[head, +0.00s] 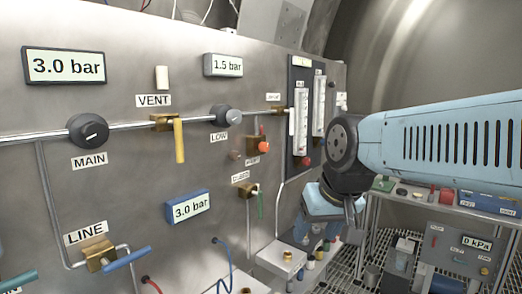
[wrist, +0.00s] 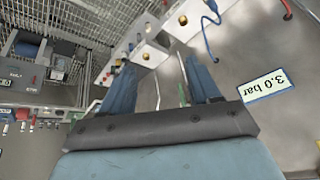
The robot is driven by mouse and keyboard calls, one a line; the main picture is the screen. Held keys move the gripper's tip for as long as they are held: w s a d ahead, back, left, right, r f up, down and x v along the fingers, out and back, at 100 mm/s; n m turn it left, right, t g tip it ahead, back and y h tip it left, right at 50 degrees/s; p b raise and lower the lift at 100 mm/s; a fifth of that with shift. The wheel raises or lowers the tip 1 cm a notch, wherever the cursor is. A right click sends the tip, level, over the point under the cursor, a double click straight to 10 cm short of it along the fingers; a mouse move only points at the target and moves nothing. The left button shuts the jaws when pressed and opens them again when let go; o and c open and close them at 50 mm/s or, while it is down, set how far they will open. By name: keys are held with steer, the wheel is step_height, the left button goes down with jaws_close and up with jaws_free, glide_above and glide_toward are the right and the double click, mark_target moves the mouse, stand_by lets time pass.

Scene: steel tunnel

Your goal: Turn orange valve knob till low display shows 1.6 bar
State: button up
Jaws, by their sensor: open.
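A small orange-red knob (head: 264,146) sits on a brass valve on the steel panel, below and right of the black LOW knob (head: 227,115). The upper right display (head: 222,65), above the LOW knob, reads 1.5 bar. My gripper (head: 325,205) hangs below my blue arm, right of the panel's valves, its fingers hard to make out there. In the wrist view my gripper (wrist: 160,82) shows two spread blue fingers with nothing held between them. The orange-red knob cannot be made out in the wrist view.
Displays reading 3.0 bar hang at upper left (head: 65,66) and lower middle (head: 188,206). A metal equipment rack (head: 450,215) stands at right.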

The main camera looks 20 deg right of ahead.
steer(key=w+a+m+g+y, duration=0.1)
steer(key=w+a+m+y, duration=0.35)
steer(key=m, duration=0.25)
steer(key=m+t+y, duration=0.6)
steer(key=m+t, duration=0.4)
steer(key=m, duration=0.7)
glide_toward(267, 149)
steer(key=shift+h, duration=0.25)
steer(key=x, duration=0.9)
steer(key=shift+a+r, duration=0.15)
steer(key=shift+r, duration=0.05)
steer(key=c, duration=1)
steer(key=shift+c, duration=0.2)
